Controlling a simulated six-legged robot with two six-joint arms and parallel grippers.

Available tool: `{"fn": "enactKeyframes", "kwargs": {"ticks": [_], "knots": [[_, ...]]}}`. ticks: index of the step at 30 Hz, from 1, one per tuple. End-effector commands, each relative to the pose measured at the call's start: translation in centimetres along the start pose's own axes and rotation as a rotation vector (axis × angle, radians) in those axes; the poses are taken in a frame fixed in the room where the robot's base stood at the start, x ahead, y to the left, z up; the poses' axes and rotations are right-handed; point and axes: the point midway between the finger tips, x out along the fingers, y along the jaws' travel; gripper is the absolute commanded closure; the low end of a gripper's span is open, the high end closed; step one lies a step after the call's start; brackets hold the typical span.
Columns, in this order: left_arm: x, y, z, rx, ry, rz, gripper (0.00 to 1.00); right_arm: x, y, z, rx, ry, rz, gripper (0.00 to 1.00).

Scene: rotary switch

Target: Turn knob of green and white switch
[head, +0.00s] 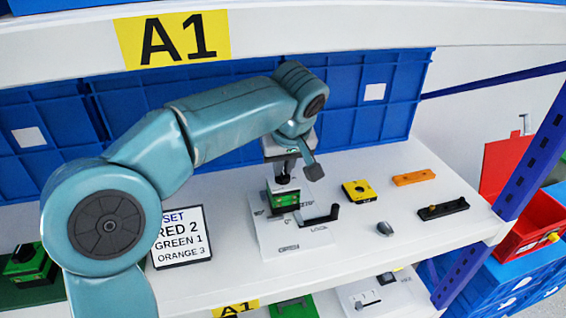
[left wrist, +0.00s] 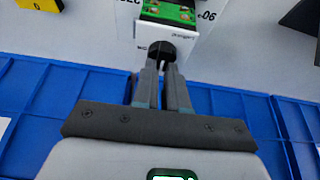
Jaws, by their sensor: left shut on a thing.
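The green and white switch (head: 285,198) stands on a white plate (head: 318,238) on the shelf, in the middle of the head view. In the left wrist view its green and white body (left wrist: 168,14) is at the top, with the black knob (left wrist: 160,48) just below it. My left gripper (head: 290,172) is above the switch, pointing down. In the left wrist view the fingers of my left gripper (left wrist: 164,68) are shut on the black knob. The fingers hide part of the knob. My right gripper is not in view.
A sign (head: 182,236) reads RED 2, GREEN 1, ORANGE 3. A black hook-shaped part (head: 322,217) stands beside the switch. A yellow block (head: 359,191), an orange bar (head: 413,177) and a black bar (head: 443,209) lie to the right. Blue bins (head: 372,110) stand behind.

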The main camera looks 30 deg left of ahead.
Motion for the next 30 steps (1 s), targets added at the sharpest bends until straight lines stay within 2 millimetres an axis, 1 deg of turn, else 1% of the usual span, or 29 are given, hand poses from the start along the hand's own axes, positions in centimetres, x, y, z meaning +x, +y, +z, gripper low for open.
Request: {"fn": "enactKeyframes", "kwargs": {"ticks": [12,13,14,15,25,28,30], "knots": [[0.0,0.0,0.0,-0.008,0.0,-0.002,1.0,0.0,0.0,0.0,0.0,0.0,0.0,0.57],[0.0,0.0,0.0,-0.008,0.0,-0.002,0.85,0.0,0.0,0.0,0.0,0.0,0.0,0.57],[0.0,0.0,0.0,-0.008,0.0,-0.002,0.75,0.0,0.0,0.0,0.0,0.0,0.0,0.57],[0.0,0.0,0.0,-0.008,0.0,-0.002,0.62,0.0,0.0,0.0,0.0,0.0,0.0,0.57],[-0.2,0.0,0.0,-0.007,0.0,-0.001,0.62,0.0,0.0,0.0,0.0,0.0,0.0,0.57],[-1.3,0.1,0.0,-0.006,0.002,0.0,0.62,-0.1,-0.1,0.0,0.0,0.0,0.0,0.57],[-2.7,0.1,-0.1,-0.006,0.002,0.002,0.62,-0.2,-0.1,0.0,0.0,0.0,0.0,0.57]]}}
